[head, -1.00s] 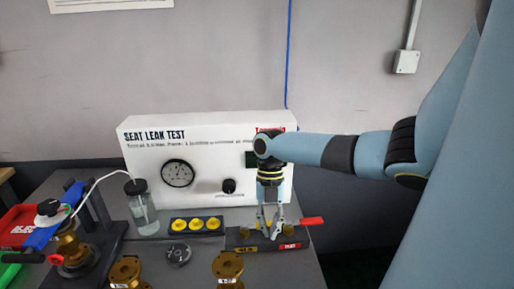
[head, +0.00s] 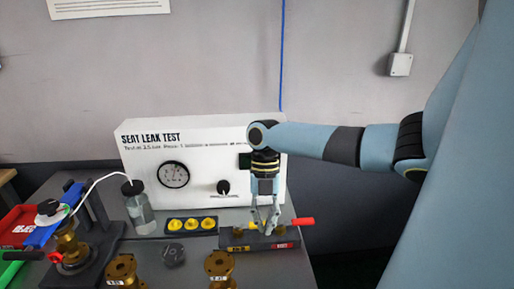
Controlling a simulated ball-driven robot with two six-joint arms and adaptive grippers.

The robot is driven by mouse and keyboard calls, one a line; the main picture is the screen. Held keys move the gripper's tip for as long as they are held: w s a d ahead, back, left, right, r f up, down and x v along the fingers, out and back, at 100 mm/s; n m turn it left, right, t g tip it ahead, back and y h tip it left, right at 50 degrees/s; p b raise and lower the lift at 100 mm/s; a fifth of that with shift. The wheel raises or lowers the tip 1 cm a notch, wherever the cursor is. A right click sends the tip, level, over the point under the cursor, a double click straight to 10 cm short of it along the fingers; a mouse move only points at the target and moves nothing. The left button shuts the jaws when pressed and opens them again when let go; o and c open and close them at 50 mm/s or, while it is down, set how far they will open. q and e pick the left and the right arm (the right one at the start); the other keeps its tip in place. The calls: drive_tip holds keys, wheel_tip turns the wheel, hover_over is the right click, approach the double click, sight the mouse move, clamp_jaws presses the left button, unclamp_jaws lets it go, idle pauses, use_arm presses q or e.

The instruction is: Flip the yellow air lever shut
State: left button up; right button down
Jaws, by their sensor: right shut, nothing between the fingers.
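A small yellow part (head: 252,226), which may be the yellow air lever, shows beside my right gripper's fingers. The fingers hide most of it, so I cannot tell its angle. My right gripper (head: 265,229) points down over the block, shut and empty, with its tips close to the block's top. I cannot tell whether they touch the lever. My left gripper is out of view.
The white seat leak test box (head: 205,190) with a gauge stands behind. A clamp stand with a brass valve (head: 70,246) is further left.

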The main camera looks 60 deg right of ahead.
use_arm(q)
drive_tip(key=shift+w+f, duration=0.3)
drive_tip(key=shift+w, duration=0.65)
use_arm(e)
drive_tip(key=shift+w+v, duration=0.15)
drive_tip(key=shift+v, duration=1.15)
drive_tip(key=shift+w+v, duration=0.15)
drive_tip(key=shift+v, duration=1.15)
drive_tip(key=shift+f, duration=0.1)
